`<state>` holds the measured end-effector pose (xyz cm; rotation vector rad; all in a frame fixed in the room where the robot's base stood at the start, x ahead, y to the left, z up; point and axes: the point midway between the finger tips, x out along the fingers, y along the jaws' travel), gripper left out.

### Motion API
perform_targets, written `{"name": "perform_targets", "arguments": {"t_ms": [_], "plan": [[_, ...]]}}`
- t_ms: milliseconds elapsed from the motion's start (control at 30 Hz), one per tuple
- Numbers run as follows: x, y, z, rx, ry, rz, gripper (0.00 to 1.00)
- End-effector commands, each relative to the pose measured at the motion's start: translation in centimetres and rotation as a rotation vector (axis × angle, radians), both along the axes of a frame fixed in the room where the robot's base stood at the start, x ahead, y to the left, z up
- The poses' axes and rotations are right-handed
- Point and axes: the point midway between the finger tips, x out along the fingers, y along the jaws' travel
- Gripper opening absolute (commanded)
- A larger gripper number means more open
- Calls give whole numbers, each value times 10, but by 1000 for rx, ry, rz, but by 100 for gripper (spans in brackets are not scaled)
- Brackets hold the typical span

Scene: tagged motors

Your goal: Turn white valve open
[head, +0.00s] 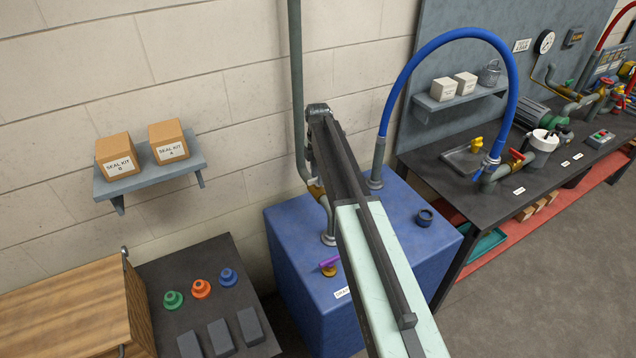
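I cannot pick out a clearly white valve handle. A white, round, cup-like part (543,142) stands on the dark workbench at the right, among pipes; I cannot tell whether it is a valve. Just left of it is a valve with an orange-red handle (517,156). A yellow handle (477,144) is by the lower end of the blue hose. A purple handle (329,263) is on the blue tank. My arm crosses the middle of the view, in front of the tank. My gripper cannot be made out.
The blue tank (300,285) stands against the wall, partly hidden by my arm. A blue hose (440,42) arches from it to the workbench (450,190). A wall shelf (150,178) holds two boxes. A wooden crate (65,310) is lower left. Grey floor (560,285) is clear at lower right.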

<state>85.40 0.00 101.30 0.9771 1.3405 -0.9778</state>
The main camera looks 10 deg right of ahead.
Motion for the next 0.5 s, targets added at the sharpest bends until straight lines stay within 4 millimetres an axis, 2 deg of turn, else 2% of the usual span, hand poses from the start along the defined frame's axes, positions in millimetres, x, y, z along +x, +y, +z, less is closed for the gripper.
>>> {"name": "perform_targets", "arguments": {"t_ms": [200,300,333,500], "plan": [[0,1,1,0,0,0,34],[0,1,1,0,0,1,6],[0,1,1,0,0,1,0],[0,0,1,0,-1,3,0]]}}
